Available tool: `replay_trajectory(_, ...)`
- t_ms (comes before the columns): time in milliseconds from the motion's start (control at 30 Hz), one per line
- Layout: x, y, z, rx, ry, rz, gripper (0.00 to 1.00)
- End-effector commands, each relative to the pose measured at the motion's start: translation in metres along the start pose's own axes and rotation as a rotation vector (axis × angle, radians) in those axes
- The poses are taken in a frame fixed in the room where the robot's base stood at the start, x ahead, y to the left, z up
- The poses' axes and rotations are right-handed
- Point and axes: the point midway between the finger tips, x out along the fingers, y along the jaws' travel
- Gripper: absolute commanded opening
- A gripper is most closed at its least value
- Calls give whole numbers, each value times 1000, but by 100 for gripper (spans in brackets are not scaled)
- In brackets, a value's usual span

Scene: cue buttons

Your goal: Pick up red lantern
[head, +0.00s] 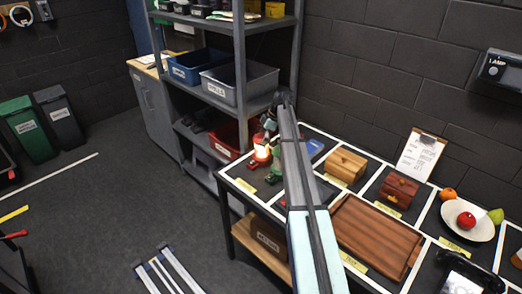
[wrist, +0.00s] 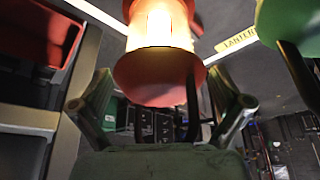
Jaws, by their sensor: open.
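The red lantern (head: 262,148) glows at the far left end of the table, by the shelf, in the head view. In the wrist view the red lantern (wrist: 155,70) fills the top middle, with a bright body and a round red end facing the camera. My gripper (wrist: 160,92) is open, with one finger at each side of the lantern's red end. I cannot tell whether either finger touches it. In the head view my gripper (head: 268,124) is small and dark at the lantern, partly hidden by my arm.
A green lantern (head: 274,175) stands close beside the red one; it shows at the right of the wrist view (wrist: 288,25). The grey shelf (head: 240,70) with bins is just left. A wooden box (head: 345,165), a chest (head: 398,189) and a board (head: 375,235) occupy the table (head: 432,225).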

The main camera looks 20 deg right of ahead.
Motion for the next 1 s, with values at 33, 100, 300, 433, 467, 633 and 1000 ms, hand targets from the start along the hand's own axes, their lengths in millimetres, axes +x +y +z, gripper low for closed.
replay_trajectory(33,1,0,0,0,0,0,100)
replay_trajectory(100,2,0,0,0,0,1,100)
replay_trajectory(300,1,0,0,0,0,1,68)
replay_trajectory(433,1,0,0,0,0,0,22)
replay_trajectory(467,0,0,0,-1,1,1,22)
replay_trajectory(633,1,0,0,-1,1,1,22)
replay_trajectory(1000,-15,1,-7,-2,1,3,21)
